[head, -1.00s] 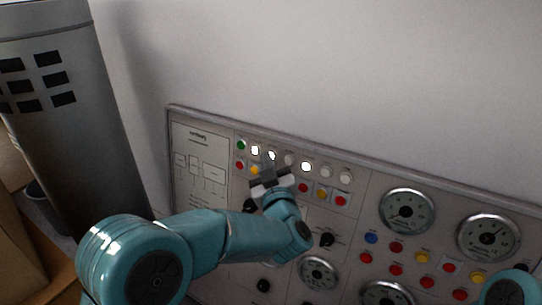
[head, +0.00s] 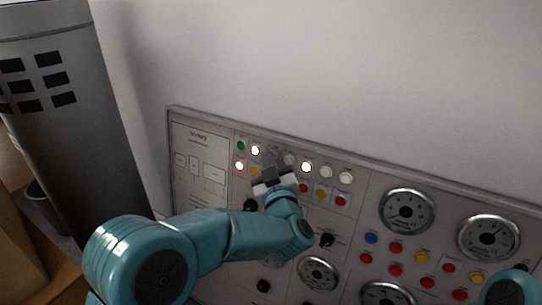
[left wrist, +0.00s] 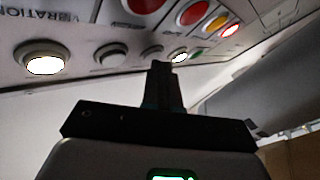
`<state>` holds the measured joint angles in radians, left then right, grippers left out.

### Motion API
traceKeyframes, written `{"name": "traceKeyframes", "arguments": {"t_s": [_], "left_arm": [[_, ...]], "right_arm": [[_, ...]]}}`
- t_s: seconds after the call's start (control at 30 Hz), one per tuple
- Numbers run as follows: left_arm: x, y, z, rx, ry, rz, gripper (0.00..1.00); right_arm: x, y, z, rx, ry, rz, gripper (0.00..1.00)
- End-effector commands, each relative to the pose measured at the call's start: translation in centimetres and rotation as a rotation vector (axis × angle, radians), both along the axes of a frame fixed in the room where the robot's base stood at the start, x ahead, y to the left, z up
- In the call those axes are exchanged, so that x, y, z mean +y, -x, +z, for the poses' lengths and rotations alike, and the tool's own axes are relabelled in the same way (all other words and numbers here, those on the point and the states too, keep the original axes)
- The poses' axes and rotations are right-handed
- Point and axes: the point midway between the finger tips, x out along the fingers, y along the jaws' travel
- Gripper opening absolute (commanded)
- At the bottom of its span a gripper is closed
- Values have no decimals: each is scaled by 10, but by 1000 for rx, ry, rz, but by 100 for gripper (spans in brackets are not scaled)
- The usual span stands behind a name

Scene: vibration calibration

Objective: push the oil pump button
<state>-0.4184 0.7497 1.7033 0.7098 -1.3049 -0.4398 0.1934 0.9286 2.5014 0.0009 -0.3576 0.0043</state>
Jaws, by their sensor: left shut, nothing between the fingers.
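The control panel (head: 345,215) is mounted against the wall and carries rows of round buttons and lamps. I cannot read which button is the oil pump one. My left gripper (head: 268,163) is shut and empty, in front of the upper rows, hiding part of them. A green button (head: 241,145) and a lit white one (head: 255,150) show to its left. In the left wrist view the shut fingertips (left wrist: 163,72) point toward the button row; contact cannot be told.
Dials (head: 407,211) and more coloured buttons fill the panel's right side. A tall grey cylinder (head: 75,130) stands left of the panel. The wall above is bare. Part of my right arm shows at the lower right.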

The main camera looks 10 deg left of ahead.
Motion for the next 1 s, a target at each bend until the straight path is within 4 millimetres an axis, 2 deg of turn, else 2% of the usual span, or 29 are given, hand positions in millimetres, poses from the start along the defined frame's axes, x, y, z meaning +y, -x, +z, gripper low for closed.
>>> {"name": "traceKeyframes", "arguments": {"t_s": [0.27,0.6,1.0], "left_arm": [[0,0,0,1,0,0,0],[5,14,2,0,1,0,0],[7,20,3,0,0,0,0]], "right_arm": [[0,0,0,0,0,0,0],[0,0,-6,0,0,0,0],[0,0,-8,0,0,0,0]]}}
